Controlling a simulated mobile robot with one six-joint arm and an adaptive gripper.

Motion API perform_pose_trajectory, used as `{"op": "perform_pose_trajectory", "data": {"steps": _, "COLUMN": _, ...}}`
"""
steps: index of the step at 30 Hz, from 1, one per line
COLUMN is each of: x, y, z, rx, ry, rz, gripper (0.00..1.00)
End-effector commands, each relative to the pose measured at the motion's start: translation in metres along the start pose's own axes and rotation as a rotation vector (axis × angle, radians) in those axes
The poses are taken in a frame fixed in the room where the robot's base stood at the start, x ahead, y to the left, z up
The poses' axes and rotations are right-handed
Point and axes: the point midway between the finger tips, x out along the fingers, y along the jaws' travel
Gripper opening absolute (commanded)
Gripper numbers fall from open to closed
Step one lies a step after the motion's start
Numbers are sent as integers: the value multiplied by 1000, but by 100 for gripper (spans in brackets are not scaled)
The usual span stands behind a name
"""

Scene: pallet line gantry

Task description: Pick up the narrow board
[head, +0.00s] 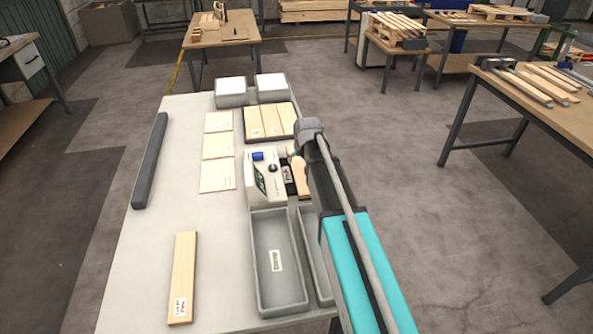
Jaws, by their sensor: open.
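A long, narrow pale wooden board (184,262) lies flat at the near left of the white table (140,262). It has a white label at its near end, with print too small to read surely. Nothing covers or touches it. My arm reaches in from the lower right, over the table's right side, well to the right of this board. My gripper's fingers do not show; the arm's end may hide them.
A grey bin (256,262) stands right of the board. Beyond are a white device (264,192), three thin wooden panels (218,146), a dark tray with wooden boards (270,119) and two grey boxes (231,97). A dark bar (150,162) lies along the left edge.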

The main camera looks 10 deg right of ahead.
Motion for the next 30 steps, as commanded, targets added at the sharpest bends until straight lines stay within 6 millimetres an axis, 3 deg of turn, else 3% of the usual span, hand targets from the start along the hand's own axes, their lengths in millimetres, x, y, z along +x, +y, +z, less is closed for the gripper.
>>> {"op": "perform_pose_trajectory", "data": {"steps": 18, "x": 46, "y": -2, "z": 4, "rx": 1, "ry": 0, "rz": 0, "gripper": 100}}
{"op": "perform_pose_trajectory", "data": {"steps": 30, "x": 50, "y": -2, "z": 3, "rx": 1, "ry": 0, "rz": 0, "gripper": 100}}
